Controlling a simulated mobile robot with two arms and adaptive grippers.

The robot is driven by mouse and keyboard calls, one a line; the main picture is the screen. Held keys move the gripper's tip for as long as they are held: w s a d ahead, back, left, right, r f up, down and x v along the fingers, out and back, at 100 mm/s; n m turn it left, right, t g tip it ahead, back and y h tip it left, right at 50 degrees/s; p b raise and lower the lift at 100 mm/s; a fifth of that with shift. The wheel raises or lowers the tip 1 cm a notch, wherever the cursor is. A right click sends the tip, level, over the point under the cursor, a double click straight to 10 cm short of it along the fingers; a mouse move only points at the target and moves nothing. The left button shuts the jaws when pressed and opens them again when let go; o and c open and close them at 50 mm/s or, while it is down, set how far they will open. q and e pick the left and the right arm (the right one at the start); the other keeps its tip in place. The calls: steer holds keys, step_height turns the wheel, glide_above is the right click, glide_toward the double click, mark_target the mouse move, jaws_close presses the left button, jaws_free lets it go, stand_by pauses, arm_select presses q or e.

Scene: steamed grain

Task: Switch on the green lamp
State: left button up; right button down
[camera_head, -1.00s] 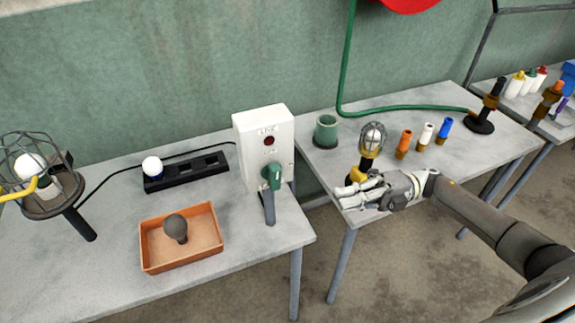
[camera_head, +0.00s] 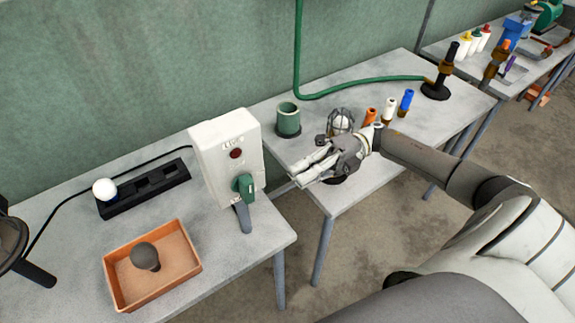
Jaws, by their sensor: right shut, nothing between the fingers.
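A white box (camera_head: 224,160) stands at the right end of the near table, with a dark red round light (camera_head: 236,153) and a green lever (camera_head: 246,186) on its front. I see no lit green lamp; the light on the box looks dark red. A caged lamp (camera_head: 341,122) stands on the right table, partly hidden behind my right gripper. My right gripper (camera_head: 296,176) is shut and empty, right of the white box and apart from the lever, with its fingers pointing left. My left gripper is out of view.
A green cup (camera_head: 288,120) and coloured cylinders (camera_head: 407,100) stand on the right table. A gap separates the tables.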

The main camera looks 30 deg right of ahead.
mark_target(246, 189)
arm_select(q)
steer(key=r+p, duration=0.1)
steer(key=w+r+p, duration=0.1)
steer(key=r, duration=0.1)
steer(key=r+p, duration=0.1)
steer(key=p, duration=0.1)
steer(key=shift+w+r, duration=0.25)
arm_select(e)
steer(key=a, duration=0.8)
steer(key=shift+s+a+r, duration=0.15)
steer(key=shift+a+r, duration=0.15)
steer(key=shift+a, duration=0.1)
